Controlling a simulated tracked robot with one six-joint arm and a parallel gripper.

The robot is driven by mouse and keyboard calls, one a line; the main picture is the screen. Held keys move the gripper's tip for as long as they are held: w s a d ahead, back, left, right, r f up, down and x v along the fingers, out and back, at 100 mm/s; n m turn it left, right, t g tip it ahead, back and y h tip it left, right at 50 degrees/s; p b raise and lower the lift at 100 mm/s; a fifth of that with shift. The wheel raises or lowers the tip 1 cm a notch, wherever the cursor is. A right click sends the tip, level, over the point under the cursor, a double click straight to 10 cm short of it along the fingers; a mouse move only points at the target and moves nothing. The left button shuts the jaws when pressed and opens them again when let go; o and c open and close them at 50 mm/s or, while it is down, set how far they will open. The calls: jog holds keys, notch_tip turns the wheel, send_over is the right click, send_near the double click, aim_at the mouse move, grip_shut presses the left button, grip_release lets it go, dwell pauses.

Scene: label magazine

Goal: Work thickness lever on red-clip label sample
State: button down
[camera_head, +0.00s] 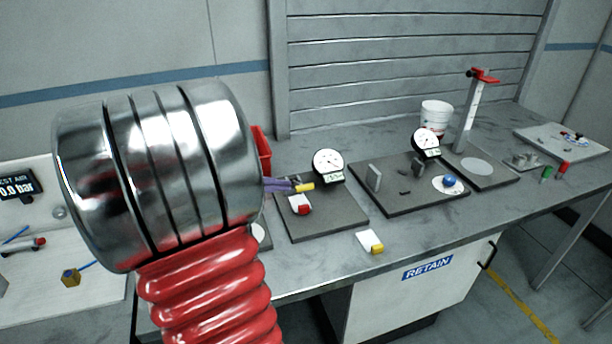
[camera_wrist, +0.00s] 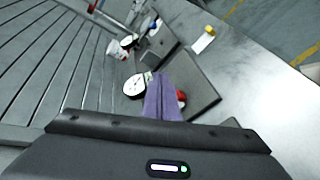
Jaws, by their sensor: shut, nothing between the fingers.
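The thickness gauge has a white round dial (camera_head: 328,163) and a small display, on a dark base plate (camera_head: 325,222). Its lever end (camera_head: 305,187) looks yellow and stands out toward my gripper. The red-clip label sample (camera_head: 299,204), white with a red clip, lies on that plate below the lever. My gripper (camera_head: 290,185) has purple fingers, shut and empty, with the tips at the lever end; I cannot tell if they touch it. In the wrist view the fingers (camera_wrist: 162,95) cover the lever, beside the dial (camera_wrist: 135,86) and the red clip (camera_wrist: 181,98).
A yellow-clip sample (camera_head: 370,242) lies on the bench in front. To the right are a second dial gauge (camera_head: 426,143) on a dark plate, a white cup (camera_head: 434,116) and a stand with a red top (camera_head: 470,110). A red bin (camera_head: 262,150) stands behind my arm.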

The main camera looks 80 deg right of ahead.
jog(key=w+a+f+n+t+y, duration=0.1)
jog(key=w+a+t, duration=0.45)
jog(key=a, duration=0.65)
jog(key=w+a+f+n+t+y, duration=0.15)
jog(key=w+a+t, duration=0.25)
jog(key=w+a, duration=0.5)
jog(key=w+a+r+n+t+y, duration=0.1)
jog(key=a+t+y, duration=0.5)
jog(key=a, duration=1.8)
jog(key=shift+w+r+n, duration=0.15)
jog(key=shift+r+n, duration=0.2)
jog(key=shift+n, duration=0.3)
jog(key=shift+t, duration=0.25)
